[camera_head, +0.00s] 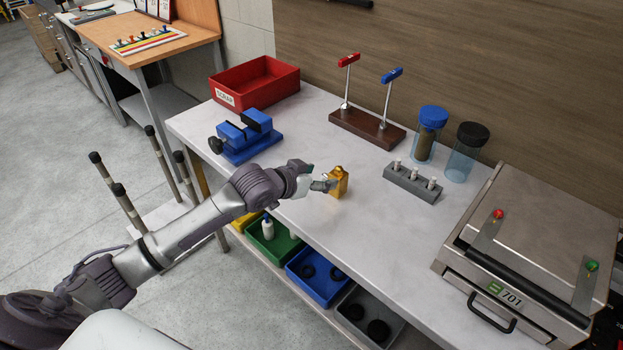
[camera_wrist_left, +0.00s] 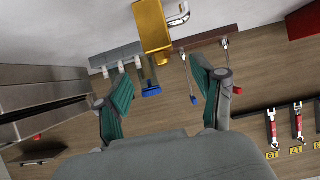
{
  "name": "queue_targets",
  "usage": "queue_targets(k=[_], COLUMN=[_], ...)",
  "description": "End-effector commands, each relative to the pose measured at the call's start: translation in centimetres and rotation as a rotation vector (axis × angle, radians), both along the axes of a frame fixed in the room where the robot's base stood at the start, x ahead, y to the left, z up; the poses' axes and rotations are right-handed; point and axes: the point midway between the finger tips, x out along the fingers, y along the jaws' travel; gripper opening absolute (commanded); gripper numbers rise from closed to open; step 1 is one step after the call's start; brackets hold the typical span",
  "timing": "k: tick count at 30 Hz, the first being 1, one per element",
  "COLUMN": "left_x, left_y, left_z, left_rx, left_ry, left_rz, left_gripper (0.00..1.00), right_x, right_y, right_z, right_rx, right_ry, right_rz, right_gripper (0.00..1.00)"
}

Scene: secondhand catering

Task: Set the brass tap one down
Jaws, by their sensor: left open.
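The brass tap (camera_head: 337,182) is a golden block-like piece that appears to stand on the light grey worktop (camera_head: 350,240). In the left wrist view the brass tap (camera_wrist_left: 151,25) shows at the top middle, with a silvery bent spout at its side. My left gripper (camera_head: 322,185) is just left of the tap in the head view. Its two green-padded fingers (camera_wrist_left: 165,78) are spread apart with nothing between them, and the tap is past their tips. Whether a finger touches the tap I cannot tell. My right gripper is not in view.
A blue vise (camera_head: 246,138) and a red bin (camera_head: 254,84) stand at the back left. A wooden base with two levers (camera_head: 366,128), a grey block with white pegs (camera_head: 412,182) and a metal case (camera_head: 530,250) stand behind and right. The worktop around the tap is clear.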

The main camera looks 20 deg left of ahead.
Motion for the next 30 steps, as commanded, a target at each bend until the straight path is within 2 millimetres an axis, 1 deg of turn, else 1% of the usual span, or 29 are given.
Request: queue_targets(k=[1,3,7,23,26,29,30], left_x=[-0.8,-1.5,-2.4,-2.6,-3.4,-6.1,-7.9], left_y=[0.3,0.6,0.9,0.9,0.2,-1.7,-2.7], left_z=[0.2,0.8,1.3,1.5,0.6,-1.8,-3.1], left_rx=[0.000,0.000,-0.001,-0.002,0.004,0.019,0.031], left_ry=[0.000,0.000,0.000,0.001,0.020,0.077,0.112], left_rz=[-0.001,0.000,0.000,0.000,-0.006,-0.019,-0.025], left_gripper=[0.68,0.68,0.68,0.68,0.68,0.68,0.68], right_x=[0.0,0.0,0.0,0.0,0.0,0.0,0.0], right_y=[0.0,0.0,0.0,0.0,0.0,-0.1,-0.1], right_z=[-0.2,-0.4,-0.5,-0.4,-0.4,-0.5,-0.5], right_rx=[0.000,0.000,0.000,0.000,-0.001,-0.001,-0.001], right_ry=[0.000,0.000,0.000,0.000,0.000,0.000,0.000], right_rz=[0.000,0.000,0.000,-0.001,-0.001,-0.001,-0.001], right_gripper=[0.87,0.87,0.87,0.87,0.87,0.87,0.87])
